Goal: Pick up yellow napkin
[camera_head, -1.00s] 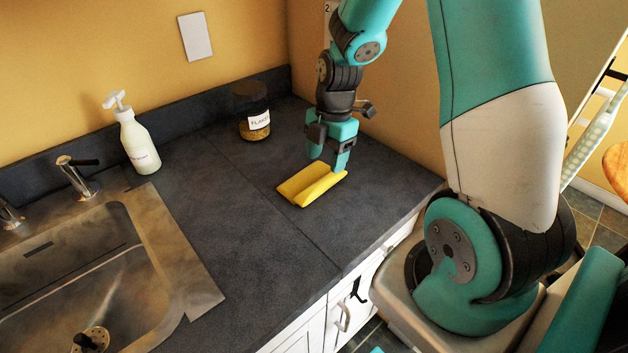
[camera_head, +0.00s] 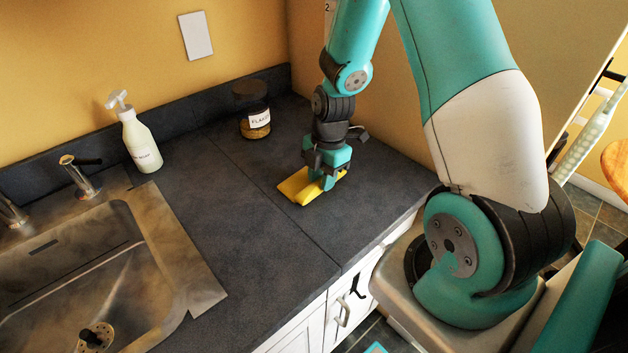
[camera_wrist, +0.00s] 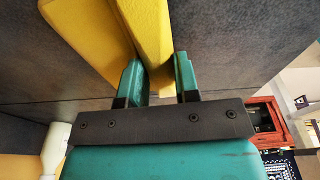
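The yellow napkin (camera_head: 295,189) lies folded on the dark countertop, with a raised fold along it. My gripper (camera_head: 322,182) is down at the napkin, pointing at the counter. In the wrist view, the napkin (camera_wrist: 150,35) runs up from between the two teal fingers of my gripper (camera_wrist: 160,82). One finger is on each side of the right-hand fold, and they appear shut on it. The lower end of the napkin is partly hidden by the fingers. The napkin still rests on the counter.
A jar with a dark lid (camera_head: 252,110) stands behind the napkin near the wall. A white pump bottle (camera_head: 141,145) stands farther left, beside the sink (camera_head: 196,285) and tap (camera_head: 80,175). The counter between sink and napkin is clear.

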